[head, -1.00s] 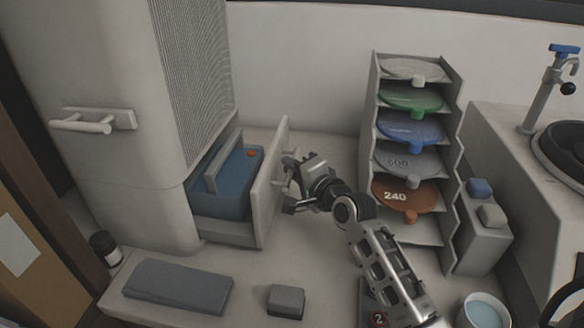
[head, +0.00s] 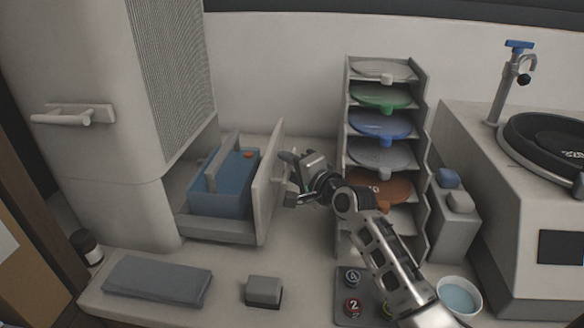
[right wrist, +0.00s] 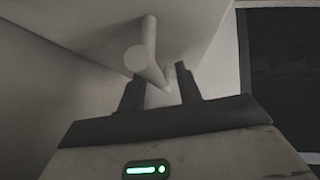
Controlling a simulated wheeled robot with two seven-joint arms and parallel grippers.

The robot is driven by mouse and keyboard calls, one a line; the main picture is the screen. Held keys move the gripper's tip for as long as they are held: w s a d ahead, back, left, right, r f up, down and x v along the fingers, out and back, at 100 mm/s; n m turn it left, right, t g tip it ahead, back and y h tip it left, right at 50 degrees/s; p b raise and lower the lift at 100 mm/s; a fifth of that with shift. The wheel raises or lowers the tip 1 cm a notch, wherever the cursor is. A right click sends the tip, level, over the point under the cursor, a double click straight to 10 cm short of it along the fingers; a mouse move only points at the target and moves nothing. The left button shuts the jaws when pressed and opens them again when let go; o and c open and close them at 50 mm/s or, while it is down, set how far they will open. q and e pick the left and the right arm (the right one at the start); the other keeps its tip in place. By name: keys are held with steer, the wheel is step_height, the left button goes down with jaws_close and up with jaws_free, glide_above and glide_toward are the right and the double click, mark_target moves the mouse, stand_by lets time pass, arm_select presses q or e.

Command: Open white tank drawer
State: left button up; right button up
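The white tank drawer (head: 265,192) stands well out from the base of the tall white cabinet on the left. A blue tank (head: 222,192) with a small orange spot sits inside it. My right gripper (head: 286,182) is at the outer face of the drawer front. In the right wrist view, the round bar of the drawer handle (right wrist: 148,66) passes between the two fingertips (right wrist: 161,84), which close on it from both sides. In the head view the gripper partly hides the handle. My left gripper is not in view.
A folded grey cloth (head: 158,282) and a small grey block (head: 263,291) lie in front of the drawer. A bowl (head: 459,296) is at the lower right. Counter between drawer and rack is narrow.

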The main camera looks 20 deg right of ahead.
mark_target(276, 142)
steer(key=shift+r, duration=0.5)
steer(key=r, duration=0.2)
steer(key=s+r+p, duration=0.1)
steer(key=r, duration=0.1)
steer(key=shift+a+r, duration=0.15)
steer(key=shift+a, duration=0.05)
steer(key=o, duration=1)
steer(key=s+r, duration=0.1)
steer(key=s+a+r, duration=0.1)
steer(key=r, duration=0.1)
steer(key=shift+s+r, duration=0.2)
steer(key=shift+r, duration=0.05)
steer(key=s+a+r, duration=0.1)
steer(key=s, duration=0.1)
steer(key=s+a+r, duration=0.1)
steer(key=s, duration=0.2)
steer(key=s+a+r, duration=0.1)
steer(key=s, duration=0.1)
steer(key=shift+s+a+r, duration=0.1)
steer(key=shift+s+r, duration=0.1)
steer(key=shift+r, duration=0.15)
steer(key=c, duration=1)
steer(key=shift+s+a+r, duration=0.15)
steer(key=shift+s, duration=0.4)
steer(key=shift+s+a+r, duration=0.1)
steer(key=shift+s+a, duration=0.05)
steer(key=shift+s, duration=0.35)
